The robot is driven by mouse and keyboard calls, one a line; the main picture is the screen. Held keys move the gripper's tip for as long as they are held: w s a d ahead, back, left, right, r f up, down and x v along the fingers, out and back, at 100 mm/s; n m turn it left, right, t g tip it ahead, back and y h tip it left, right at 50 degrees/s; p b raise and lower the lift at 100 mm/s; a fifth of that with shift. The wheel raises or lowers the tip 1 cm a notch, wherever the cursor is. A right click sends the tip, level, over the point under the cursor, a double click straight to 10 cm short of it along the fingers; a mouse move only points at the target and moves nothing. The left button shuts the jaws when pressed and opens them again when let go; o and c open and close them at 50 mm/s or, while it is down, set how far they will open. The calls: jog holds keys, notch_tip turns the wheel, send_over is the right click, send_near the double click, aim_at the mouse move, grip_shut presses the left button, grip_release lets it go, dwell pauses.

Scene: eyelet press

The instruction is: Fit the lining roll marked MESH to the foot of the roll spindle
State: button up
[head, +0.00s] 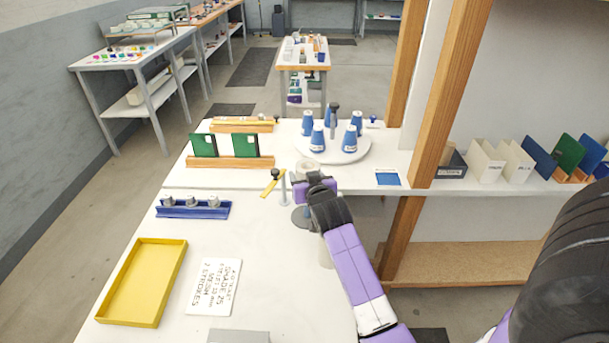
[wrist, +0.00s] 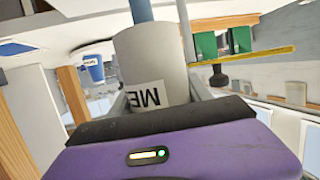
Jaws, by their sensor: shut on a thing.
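My gripper (head: 318,186) is shut on a whitish lining roll (head: 307,167), held over the bench. In the wrist view the roll (wrist: 152,58) sits between the fingers, and its label shows the letters "ME"; the rest is hidden. A blue-grey rod (wrist: 140,10) shows at the roll's far end in the wrist view; I cannot tell whether it passes through the roll or stands behind it. A thin grey post (head: 283,188) with a yellow lever (head: 270,187) stands just left of my gripper. A grey round base (head: 301,217) lies partly hidden below my gripper.
Blue cones (head: 318,138) stand on a round white turntable (head: 340,152) behind. Green plates in a wooden rack (head: 232,163), a blue rail of grey pieces (head: 195,210), a yellow tray (head: 143,282) and a printed card (head: 214,287) lie left. A wooden upright (head: 440,95) stands right.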

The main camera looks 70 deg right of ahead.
jog(key=shift+w+r+p, duration=0.1)
jog(key=shift+r+p, duration=0.7)
jog(key=shift+r, duration=0.4)
jog(key=shift+f+b, duration=0.95)
jog(key=shift+f, duration=0.85)
dwell(3.0)
jog(key=shift+r, duration=0.1)
jog(key=shift+r+p, duration=1.4)
jog(key=shift+r, duration=0.3)
